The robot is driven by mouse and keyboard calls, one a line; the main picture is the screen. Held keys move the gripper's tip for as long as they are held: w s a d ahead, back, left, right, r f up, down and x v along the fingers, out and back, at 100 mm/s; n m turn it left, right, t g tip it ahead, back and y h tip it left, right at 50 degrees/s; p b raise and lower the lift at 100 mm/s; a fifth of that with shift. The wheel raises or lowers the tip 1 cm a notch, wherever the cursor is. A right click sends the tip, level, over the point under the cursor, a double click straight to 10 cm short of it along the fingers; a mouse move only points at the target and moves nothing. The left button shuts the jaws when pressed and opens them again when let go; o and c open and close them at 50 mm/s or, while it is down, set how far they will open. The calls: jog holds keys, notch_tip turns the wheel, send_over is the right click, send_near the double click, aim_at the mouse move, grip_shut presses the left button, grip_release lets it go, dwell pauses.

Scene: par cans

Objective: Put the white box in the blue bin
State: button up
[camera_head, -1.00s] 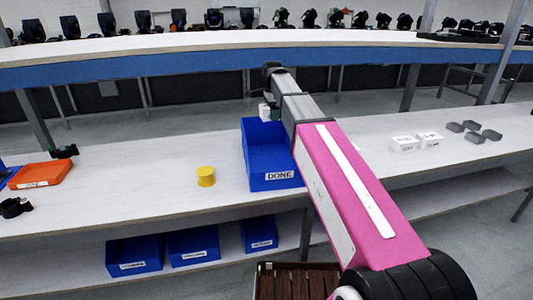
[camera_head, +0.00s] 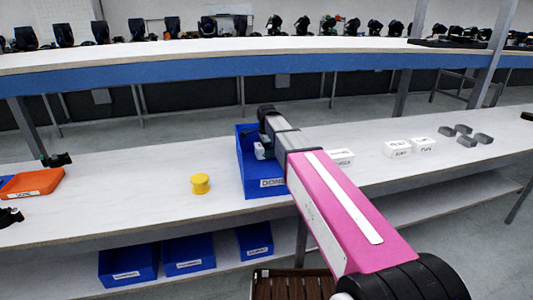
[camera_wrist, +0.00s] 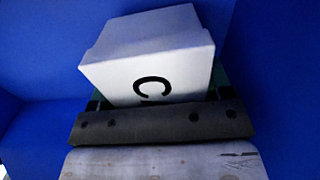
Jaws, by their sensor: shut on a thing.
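The blue bin (camera_head: 252,181), labelled DONE, stands on the near bench. The white box (camera_wrist: 150,55) fills the middle of the wrist view, with part of a dark letter on its face. My gripper (camera_wrist: 155,105) is shut on it. Blue bin walls (camera_wrist: 35,60) surround the box there. In the head view my gripper (camera_head: 261,138) is over the bin, and a small part of the white box (camera_head: 262,151) shows beside it. My arm hides the bin's right side. I cannot tell whether the box touches the bin floor.
A yellow spool (camera_head: 200,184) stands left of the bin. An orange tray (camera_head: 32,184) is farther left. More white boxes (camera_head: 397,149) and several grey pieces (camera_head: 466,141) lie right. Blue bins (camera_head: 128,266) sit on the lower shelf.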

jog(key=shift+f, duration=0.45)
jog(key=shift+f, duration=0.1)
jog(key=o, duration=1)
notch_tip(320, 180, up, 12)
jog(key=shift+r, duration=0.15)
